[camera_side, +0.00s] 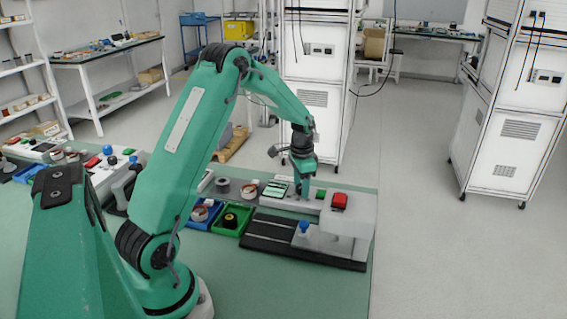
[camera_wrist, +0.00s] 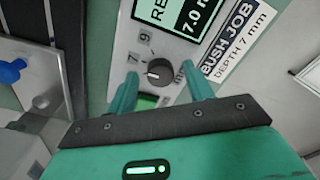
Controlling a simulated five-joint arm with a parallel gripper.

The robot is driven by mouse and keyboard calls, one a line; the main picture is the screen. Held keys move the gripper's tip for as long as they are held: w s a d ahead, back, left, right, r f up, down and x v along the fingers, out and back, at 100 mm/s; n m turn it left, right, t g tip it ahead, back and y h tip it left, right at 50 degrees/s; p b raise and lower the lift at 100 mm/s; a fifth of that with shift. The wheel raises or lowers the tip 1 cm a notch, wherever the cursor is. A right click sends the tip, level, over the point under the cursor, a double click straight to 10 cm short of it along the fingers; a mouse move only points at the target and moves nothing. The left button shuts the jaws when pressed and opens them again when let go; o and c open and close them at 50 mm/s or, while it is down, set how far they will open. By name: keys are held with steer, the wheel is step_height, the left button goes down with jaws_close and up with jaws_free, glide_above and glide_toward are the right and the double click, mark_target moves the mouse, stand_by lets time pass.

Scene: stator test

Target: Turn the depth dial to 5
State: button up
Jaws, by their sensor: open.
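The depth dial (camera_wrist: 159,71) is a round black knob on a pale panel, with the numbers 7 and 9 readable around its left side. A light mark on the knob points left, toward the 7. A display (camera_wrist: 178,17) above it reads 7.0, partly cut off. My gripper (camera_wrist: 159,76) is open, with one green fingertip on each side of the dial in the picture; I cannot tell whether either touches it. In the side view my gripper (camera_side: 304,188) hangs over the panel and hides the dial.
A card (camera_wrist: 236,40) reads BUSH JOB, DEPTH 7 mm. A green button (camera_wrist: 146,101) shows between my fingers. A red button (camera_side: 339,201) and a blue knob (camera_side: 304,226) stand nearby on the press. Green (camera_side: 217,228) and blue trays lie left.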

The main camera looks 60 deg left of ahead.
steer(key=shift+c, duration=0.2)
steer(key=c, duration=0.9)
steer(key=shift+c, duration=0.2)
steer(key=shift+n, duration=0.3)
steer(key=n, duration=0.4)
steer(key=shift+d, duration=0.1)
steer(key=n, duration=0.4)
steer(key=shift+w, duration=0.1)
steer(key=o, duration=1)
